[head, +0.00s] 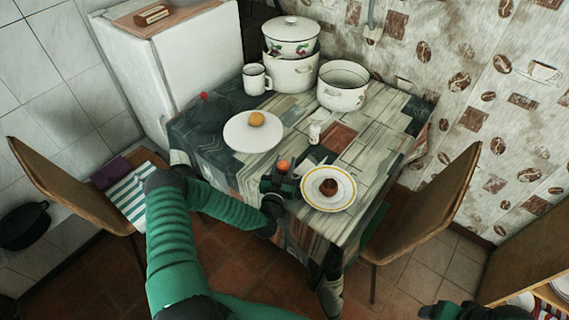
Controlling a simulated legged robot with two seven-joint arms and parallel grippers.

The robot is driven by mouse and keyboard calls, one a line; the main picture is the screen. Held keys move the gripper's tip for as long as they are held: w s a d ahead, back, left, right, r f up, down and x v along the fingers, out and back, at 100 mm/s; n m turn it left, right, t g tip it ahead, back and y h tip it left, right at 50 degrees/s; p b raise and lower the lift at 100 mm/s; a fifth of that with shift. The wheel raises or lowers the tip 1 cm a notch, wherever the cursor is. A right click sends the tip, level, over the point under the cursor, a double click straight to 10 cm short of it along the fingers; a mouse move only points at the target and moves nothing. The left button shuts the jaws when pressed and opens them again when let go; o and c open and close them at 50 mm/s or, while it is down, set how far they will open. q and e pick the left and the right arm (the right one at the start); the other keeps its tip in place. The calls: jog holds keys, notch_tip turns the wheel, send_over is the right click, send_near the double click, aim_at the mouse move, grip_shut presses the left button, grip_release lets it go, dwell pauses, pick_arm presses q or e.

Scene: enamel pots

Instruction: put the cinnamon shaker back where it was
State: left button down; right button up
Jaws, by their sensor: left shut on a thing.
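My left gripper (287,178) is at the near edge of the table, just left of a yellow-rimmed plate. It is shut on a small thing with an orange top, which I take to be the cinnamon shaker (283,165). The dark fingers hide most of its body, and I cannot tell whether its base touches the table. My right gripper (437,310) shows only as a dark part at the bottom edge, and its jaws are unclear.
The yellow-rimmed plate (311,194) holds a brown cake. A small white shaker (315,131) stands behind it. A white plate (237,141) with a yellow-orange item, a mug (256,79), an open pot (342,88) and stacked pots (290,72) occupy the table. Its right side is clear.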

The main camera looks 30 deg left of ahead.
pick_arm(q)
jog(key=shift+a+f, duration=0.1)
jog(key=shift+f, duration=0.05)
jog(key=c, duration=1.3)
grip_release()
jog(key=shift+a, duration=0.25)
jog(key=o, duration=0.4)
jog(key=shift+a+f, duration=0.2)
jog(key=shift+a, duration=0.1)
jog(key=shift+c, duration=0.2)
jog(key=shift+d+r, duration=0.25)
jog(key=shift+d, duration=0.1)
jog(key=shift+s+d, duration=0.2)
jog(key=shift+s, duration=0.1)
jog(key=v, duration=1)
jog(key=shift+s, duration=0.4)
jog(key=shift+s+d+r, duration=0.15)
jog(key=shift+s, duration=0.1)
